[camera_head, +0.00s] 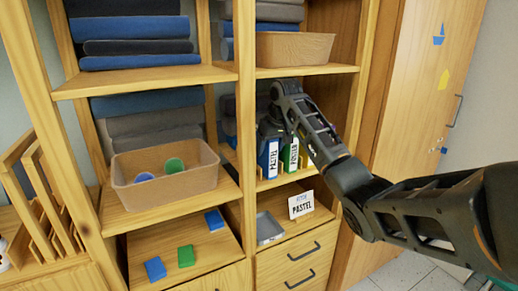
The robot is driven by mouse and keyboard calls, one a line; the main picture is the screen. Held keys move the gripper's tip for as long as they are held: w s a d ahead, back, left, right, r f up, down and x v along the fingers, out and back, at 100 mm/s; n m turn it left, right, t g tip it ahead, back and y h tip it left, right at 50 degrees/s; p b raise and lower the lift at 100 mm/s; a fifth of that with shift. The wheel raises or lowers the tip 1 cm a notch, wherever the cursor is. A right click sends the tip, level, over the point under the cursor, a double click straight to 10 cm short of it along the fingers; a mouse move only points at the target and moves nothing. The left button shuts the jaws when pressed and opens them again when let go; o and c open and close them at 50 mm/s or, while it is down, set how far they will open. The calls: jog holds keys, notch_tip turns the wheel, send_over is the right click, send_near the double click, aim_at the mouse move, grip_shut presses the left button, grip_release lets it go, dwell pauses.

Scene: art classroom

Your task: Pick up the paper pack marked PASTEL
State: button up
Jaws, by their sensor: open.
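Several upright paper packs stand in the middle right compartment of the wooden shelf: a blue pack (268,160) with a white label and a green pack (289,155) to its right. More packs at their right are partly hidden by my arm. The lettering on the packs is too small to read surely, so I cannot tell which is marked PASTEL. A white card (301,204) reading PASTEL stands on the shelf below. My gripper (270,128) is open, at the top of the packs by the blue one. Its fingertips are hard to make out, and I cannot tell whether it touches a pack.
A grey tray (268,229) lies left of the card. A brown bin (165,176) with round items stands at left; blue and green blocks (186,256) lie below it. Another bin (294,48) sits above. The shelf board (300,71) and uprights hem in my gripper.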

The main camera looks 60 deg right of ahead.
grip_shut()
dwell(0.6)
jog(key=shift+r, duration=0.15)
